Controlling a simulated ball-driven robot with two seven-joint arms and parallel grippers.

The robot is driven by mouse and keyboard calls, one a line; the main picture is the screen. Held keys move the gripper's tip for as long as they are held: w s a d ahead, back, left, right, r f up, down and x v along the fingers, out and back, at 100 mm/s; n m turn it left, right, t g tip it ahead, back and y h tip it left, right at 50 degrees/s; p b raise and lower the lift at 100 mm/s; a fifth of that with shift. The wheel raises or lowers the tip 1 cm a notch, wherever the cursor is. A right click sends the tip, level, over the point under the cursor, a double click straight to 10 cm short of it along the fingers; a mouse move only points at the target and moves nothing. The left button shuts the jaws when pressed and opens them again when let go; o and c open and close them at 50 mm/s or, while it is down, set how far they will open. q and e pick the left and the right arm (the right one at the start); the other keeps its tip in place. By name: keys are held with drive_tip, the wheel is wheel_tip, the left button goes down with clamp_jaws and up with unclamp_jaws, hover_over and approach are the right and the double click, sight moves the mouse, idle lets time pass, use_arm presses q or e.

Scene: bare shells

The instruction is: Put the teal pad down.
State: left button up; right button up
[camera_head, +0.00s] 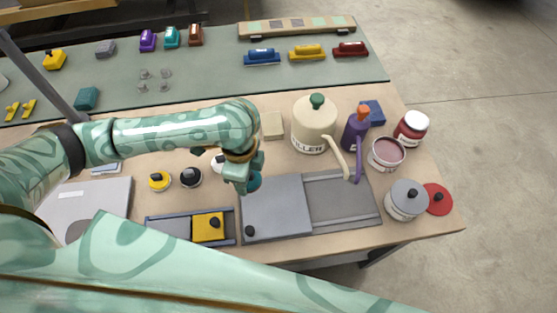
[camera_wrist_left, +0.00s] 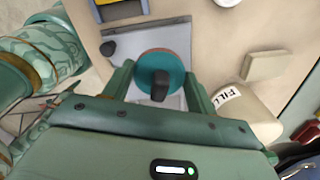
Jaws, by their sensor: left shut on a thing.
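The teal pad (camera_wrist_left: 176,62) is a round disc with a brown rim and a dark knob, seen in the left wrist view between the fingers of my left gripper (camera_wrist_left: 159,84). The gripper is shut on it by the knob. In the head view, the teal pad (camera_head: 255,181) is partly hidden behind my left gripper (camera_head: 243,183), at the back left corner of a grey plate (camera_head: 275,207). I cannot tell whether the pad touches the surface below. My right gripper is not in view.
Yellow (camera_head: 159,180), black (camera_head: 190,177) and white (camera_head: 217,163) round pads stand left of the gripper. A cream filler can (camera_head: 314,125) and a purple bottle (camera_head: 354,130) stand behind right. A blue tray (camera_head: 168,228) holds a yellow block. Pots crowd the right edge.

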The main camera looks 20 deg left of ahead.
use_arm(q)
drive_tip(key=shift+s+d+r+m, duration=0.1)
drive_tip(key=shift+d+r+m, duration=0.05)
drive_tip(key=shift+m, duration=0.4)
drive_tip(key=shift+d+r+m, duration=0.1)
drive_tip(key=shift+m, duration=1.05)
drive_tip(key=shift+a+m, duration=0.15)
drive_tip(key=shift+m, duration=0.25)
drive_tip(key=shift+w+a+f+m, duration=0.15)
drive_tip(key=shift+w+m, duration=0.1)
drive_tip(key=shift+m, duration=0.05)
drive_tip(key=w+a+f+b, duration=0.1)
drive_tip(key=w+f+b, duration=0.1)
drive_tip(key=w+f, duration=0.1)
drive_tip(key=w+a+f+b, duration=0.2)
drive_tip(key=w+f+b, duration=0.1)
drive_tip(key=w, duration=0.2)
drive_tip(key=w+a+f+b, duration=0.1)
drive_tip(key=w+f+b, duration=0.1)
drive_tip(key=w+f, duration=0.1)
drive_tip(key=shift+w+a+f, duration=0.15)
drive_tip(key=shift+w+f, duration=0.1)
drive_tip(key=shift+w, duration=0.5)
wheel_tip(320, 180, down, 3)
drive_tip(key=shift+w+a+f+b, duration=0.1)
drive_tip(key=shift+w+f+b, duration=0.1)
drive_tip(key=shift+b, duration=0.75)
drive_tip(key=shift+r, duration=0.1)
